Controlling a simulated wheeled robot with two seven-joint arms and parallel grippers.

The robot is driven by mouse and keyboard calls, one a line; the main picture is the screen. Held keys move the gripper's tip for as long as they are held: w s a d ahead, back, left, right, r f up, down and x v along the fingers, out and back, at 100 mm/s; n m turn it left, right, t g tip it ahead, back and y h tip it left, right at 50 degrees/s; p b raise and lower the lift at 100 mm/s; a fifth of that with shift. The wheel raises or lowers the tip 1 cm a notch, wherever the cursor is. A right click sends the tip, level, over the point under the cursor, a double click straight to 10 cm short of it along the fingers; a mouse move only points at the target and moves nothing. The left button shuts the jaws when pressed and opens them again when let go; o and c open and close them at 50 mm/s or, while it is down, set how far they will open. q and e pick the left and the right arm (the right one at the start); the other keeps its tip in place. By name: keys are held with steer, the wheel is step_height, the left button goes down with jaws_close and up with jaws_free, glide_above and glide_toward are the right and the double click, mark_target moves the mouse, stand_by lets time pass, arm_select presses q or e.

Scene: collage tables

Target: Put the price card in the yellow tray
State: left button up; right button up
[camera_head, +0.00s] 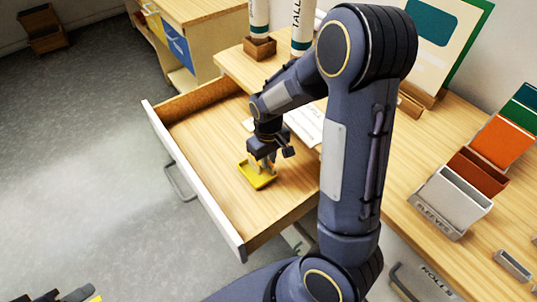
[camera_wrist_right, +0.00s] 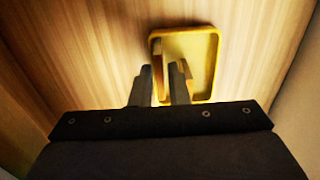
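The yellow tray (camera_head: 259,183) lies in the open wooden drawer; it also shows in the right wrist view (camera_wrist_right: 210,80). My right gripper (camera_head: 262,162) is low over the tray, fingers pointing down. In the right wrist view its two fingers (camera_wrist_right: 160,72) are apart, with a gap between them, at the tray's left side.
The drawer (camera_head: 205,205) is otherwise largely bare, with its raised front wall on the left. The tabletop above holds a sleeves box (camera_head: 450,203), colour cards (camera_head: 502,140), a sign board (camera_head: 440,45) and tall rolls (camera_head: 303,25). My right arm crosses the tabletop's middle.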

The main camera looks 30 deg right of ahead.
steer(key=shift+r, duration=0.4)
step_height(320, 180, up, 11)
steer(key=p, duration=0.1)
steer(key=s+a+r+m+t+y, duration=0.1)
steer(key=s+a+r+t+y, duration=0.1)
steer(key=s, duration=0.6)
steer(key=s+a+r+m+t+y, duration=0.1)
steer(key=s+a+r+t, duration=0.2)
steer(key=s, duration=0.6)
steer(key=shift+a+r+m+t+y, duration=0.3)
steer(key=shift+a+r+y, duration=0.1)
steer(key=shift+a, duration=0.65)
steer(key=shift+s, duration=0.1)
